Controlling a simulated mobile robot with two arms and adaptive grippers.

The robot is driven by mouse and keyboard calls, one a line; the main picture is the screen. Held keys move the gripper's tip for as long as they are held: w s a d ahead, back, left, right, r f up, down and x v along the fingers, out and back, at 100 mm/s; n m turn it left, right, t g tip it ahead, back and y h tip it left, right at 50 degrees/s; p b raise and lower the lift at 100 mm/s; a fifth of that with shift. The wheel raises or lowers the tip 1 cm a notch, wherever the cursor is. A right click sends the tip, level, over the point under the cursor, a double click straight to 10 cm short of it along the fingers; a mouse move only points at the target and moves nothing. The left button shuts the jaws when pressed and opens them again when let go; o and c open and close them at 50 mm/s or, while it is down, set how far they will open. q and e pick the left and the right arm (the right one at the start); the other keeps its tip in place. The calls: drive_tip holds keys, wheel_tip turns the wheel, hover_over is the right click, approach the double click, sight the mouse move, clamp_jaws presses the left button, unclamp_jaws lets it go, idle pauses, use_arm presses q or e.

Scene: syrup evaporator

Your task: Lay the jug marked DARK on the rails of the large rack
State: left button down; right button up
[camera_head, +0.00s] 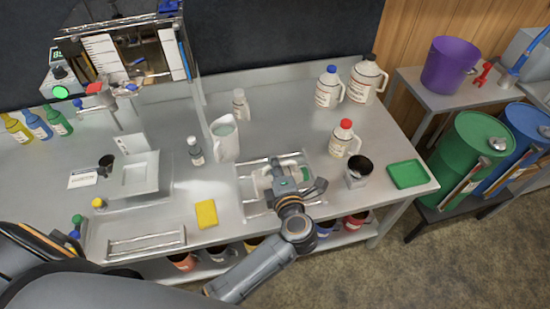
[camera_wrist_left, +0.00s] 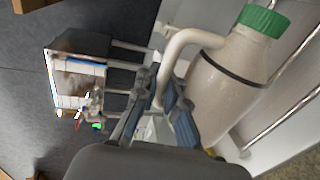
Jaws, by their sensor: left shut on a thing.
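My left gripper (camera_head: 285,184) is shut on the handle of a cream jug (camera_head: 262,183) with a green cap. In the wrist view the jug (camera_wrist_left: 225,82) shows large, with a dark band at its shoulder and the handle between the fingers. The jug lies on its side over the large rack (camera_head: 241,190), its cap toward the right. Metal rails run beside and behind it in the wrist view. I cannot tell whether it touches them. No marking on it is readable, and the gripper hides part of it. My right gripper is not in view.
A red-capped jug (camera_head: 345,138) and a dark-topped cup (camera_head: 358,172) stand right of the rack. A yellow sponge (camera_head: 206,214) and a smaller rack (camera_head: 146,244) lie further left. A green tray (camera_head: 408,174) is at the right end.

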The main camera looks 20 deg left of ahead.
use_arm(q)
drive_tip(key=shift+w+d+r, duration=0.1)
drive_tip(key=shift+w+d, duration=0.05)
wheel_tip(320, 180, down, 3)
drive_tip(key=b, duration=0.3)
drive_tip(key=shift+r, duration=0.1)
wheel_tip(320, 180, down, 4)
drive_tip(key=b, duration=0.3)
drive_tip(key=shift+r+b, duration=0.1)
drive_tip(key=shift+b, duration=0.25)
drive_tip(key=shift+f+b, duration=0.7)
drive_tip(key=shift+f, duration=0.7)
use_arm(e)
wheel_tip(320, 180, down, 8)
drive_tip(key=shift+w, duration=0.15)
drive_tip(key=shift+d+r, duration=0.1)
